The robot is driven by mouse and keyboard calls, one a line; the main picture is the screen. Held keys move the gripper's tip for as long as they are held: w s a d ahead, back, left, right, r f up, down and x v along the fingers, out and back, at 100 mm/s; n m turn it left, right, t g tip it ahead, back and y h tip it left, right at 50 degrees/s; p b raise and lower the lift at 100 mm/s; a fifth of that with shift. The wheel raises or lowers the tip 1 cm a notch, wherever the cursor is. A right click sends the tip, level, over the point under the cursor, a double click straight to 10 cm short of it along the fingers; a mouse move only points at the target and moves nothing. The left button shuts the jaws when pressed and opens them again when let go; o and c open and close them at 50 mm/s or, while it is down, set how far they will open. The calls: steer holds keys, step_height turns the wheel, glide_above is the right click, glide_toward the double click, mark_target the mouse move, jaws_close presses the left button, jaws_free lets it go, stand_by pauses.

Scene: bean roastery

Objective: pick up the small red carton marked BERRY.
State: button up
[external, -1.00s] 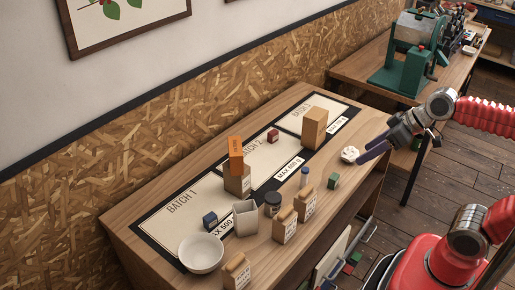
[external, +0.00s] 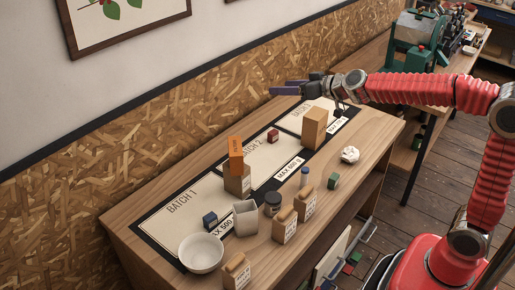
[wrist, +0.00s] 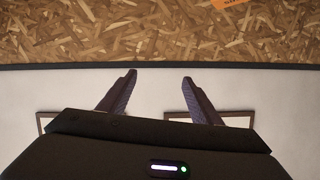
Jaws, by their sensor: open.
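A small red carton (external: 272,136) sits on the mat between the BATCH 2 lettering and the BATCH 3 area; its marking is too small to read. My gripper (external: 273,91) is open and empty, raised above the far end of the table near the particle-board wall, higher than the red carton and apart from it. In the wrist view the two fingers of my gripper (wrist: 157,88) are spread with only wall between and beyond them. The red carton does not show in the wrist view.
A tall brown box (external: 314,128) stands right of the red carton. An orange box (external: 236,155) sits atop a brown box (external: 237,180) to its left. A crumpled white thing (external: 349,155), paper bags, jars and a white bowl (external: 201,253) line the front side.

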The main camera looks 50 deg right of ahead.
steer(key=w+d+f+m+g+h, duration=0.2)
steer(key=w+d+f+m+h, duration=0.2)
steer(key=w+d+f+h, duration=0.5)
steer(key=y, duration=0.2)
glide_toward(273, 132)
steer(key=shift+x, duration=1.2)
steer(key=shift+r, duration=0.15)
steer(key=shift+x, duration=3.4)
